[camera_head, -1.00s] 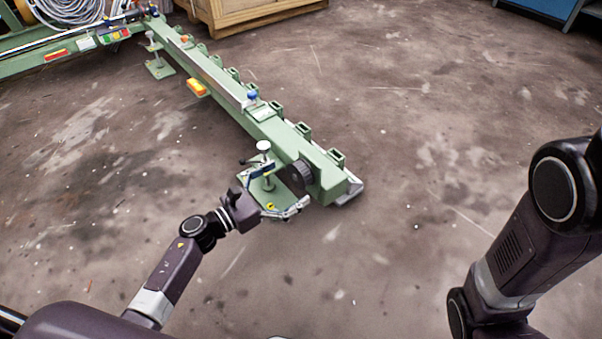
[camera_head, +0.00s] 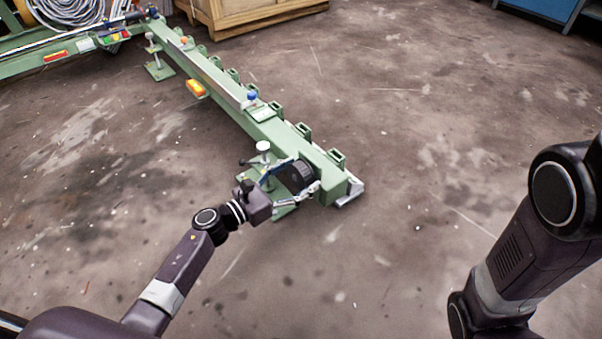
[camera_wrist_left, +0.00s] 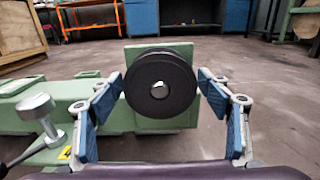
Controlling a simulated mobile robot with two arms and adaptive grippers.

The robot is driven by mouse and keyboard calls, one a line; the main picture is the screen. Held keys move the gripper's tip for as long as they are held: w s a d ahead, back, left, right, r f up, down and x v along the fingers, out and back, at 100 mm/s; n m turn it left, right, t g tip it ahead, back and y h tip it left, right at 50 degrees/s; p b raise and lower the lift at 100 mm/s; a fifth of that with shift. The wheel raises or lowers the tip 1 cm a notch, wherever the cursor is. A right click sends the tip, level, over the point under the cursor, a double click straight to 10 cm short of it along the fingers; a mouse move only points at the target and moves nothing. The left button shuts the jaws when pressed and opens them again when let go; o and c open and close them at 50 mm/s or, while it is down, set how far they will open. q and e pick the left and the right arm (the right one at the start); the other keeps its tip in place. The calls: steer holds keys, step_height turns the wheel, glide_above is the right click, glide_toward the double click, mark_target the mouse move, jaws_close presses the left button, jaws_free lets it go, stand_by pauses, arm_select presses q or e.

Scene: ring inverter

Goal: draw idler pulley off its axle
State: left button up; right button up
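The idler pulley (camera_wrist_left: 160,86) is a black grooved wheel with a light round centre, on the side of the green beam's end plate (camera_wrist_left: 160,48). In the head view the pulley (camera_head: 296,177) sits near the beam's near end. My left gripper (camera_wrist_left: 160,88) is open, with its blue-padded fingers on both sides of the pulley. A gap shows between each finger and the rim. In the head view the left gripper (camera_head: 296,178) reaches the pulley from the front left. The axle behind the pulley is hidden. My right arm shows at the right, but its gripper is out of view.
The green beam (camera_head: 235,100) runs away to the back left, with several brackets on top. A levelling foot with a white knob (camera_head: 263,147) stands just left of the pulley. A wooden crate (camera_head: 250,12) is at the back. The floor at the right is clear.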

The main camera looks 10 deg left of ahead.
arm_select(q)
steer(key=c, duration=1)
steer(key=shift+r, duration=0.1)
steer(key=shift+s+a, duration=0.2)
steer(key=shift+s, duration=0.05)
steer(key=shift+v, duration=1.65)
steer(key=shift+s+a, duration=0.1)
steer(key=shift+s+a, duration=0.2)
steer(key=shift+s, duration=0.05)
steer(key=shift+s+a, duration=0.15)
steer(key=shift+s, duration=0.1)
